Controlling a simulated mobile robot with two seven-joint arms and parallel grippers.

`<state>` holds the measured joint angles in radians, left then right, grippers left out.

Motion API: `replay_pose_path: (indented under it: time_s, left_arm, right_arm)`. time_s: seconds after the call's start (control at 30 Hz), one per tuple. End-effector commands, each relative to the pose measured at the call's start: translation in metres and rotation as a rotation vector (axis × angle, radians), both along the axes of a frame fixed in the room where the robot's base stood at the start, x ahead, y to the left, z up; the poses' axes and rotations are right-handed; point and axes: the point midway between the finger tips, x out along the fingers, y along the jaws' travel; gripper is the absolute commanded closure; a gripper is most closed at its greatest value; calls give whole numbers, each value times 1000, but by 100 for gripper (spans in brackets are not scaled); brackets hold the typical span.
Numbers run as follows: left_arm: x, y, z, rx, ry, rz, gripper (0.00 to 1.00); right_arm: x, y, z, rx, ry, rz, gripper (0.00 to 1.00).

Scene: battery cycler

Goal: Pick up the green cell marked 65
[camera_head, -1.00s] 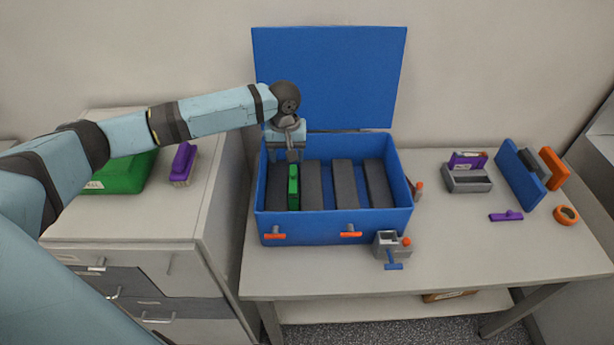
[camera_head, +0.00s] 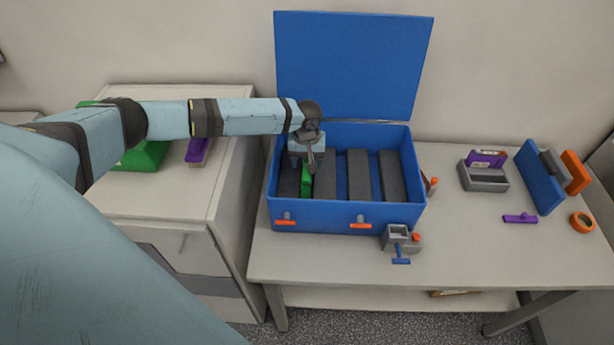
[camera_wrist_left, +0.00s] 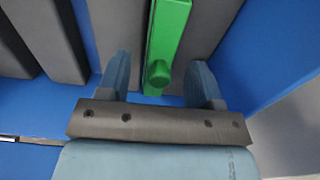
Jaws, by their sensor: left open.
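The green cell (camera_head: 306,181) stands between grey blocks inside the blue box (camera_head: 345,218), toward its left side. In the left wrist view the green cell (camera_wrist_left: 165,45) is a long green bar with a round knob at its near end. No number can be read on it. My left gripper (camera_head: 308,168) is inside the box opening, over the green cell and partly hiding it. In the left wrist view its two fingers (camera_wrist_left: 158,85) are apart, one on each side of the cell's near end, with visible gaps. My right gripper is not in view.
Grey blocks (camera_head: 359,175) fill the box beside the cell. The raised blue lid (camera_head: 352,62) stands behind. A grey clamp-like device (camera_head: 399,238) is at the box's front right. A grey holder (camera_head: 484,177) and a blue upright panel (camera_head: 540,178) stand farther right.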

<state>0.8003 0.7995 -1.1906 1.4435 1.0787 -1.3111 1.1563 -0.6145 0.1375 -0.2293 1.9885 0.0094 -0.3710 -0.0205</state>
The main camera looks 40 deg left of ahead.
Motion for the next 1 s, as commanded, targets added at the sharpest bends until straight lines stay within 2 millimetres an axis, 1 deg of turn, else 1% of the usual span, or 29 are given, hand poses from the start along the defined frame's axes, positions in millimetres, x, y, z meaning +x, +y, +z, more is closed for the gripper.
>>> replay_pose_path:
  time_s: [0.03,0.1,0.2,0.47,0.5,0.57,0.6,0.67,0.7,0.73,1.0]
  left_arm:
    - [0,-1,-6,0,1,0,40]
    - [0,-1,-17,-1,1,1,40]
    - [0,-1,-26,0,0,0,40]
    - [0,-1,-30,-1,-1,0,40]
    - [0,-1,-30,-1,-1,0,50]
    - [0,-1,-29,-1,-1,0,63]
    - [0,-1,-29,-1,-1,0,73]
    - [0,-1,-29,-1,-1,0,86]
    - [0,-1,-29,-1,-1,0,96]
    - [0,-1,-29,-1,-1,0,100]
    - [1,0,-28,-1,-2,0,100]
  right_arm:
    - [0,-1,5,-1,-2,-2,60]
    - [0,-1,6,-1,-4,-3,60]
    - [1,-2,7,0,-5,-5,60]
    - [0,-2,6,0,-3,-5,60]
    - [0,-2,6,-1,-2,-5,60]
    - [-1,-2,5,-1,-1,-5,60]
    - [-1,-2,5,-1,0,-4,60]
    - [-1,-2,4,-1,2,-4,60]
    - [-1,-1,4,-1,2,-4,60]
    - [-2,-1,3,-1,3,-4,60]
    - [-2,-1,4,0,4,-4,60]
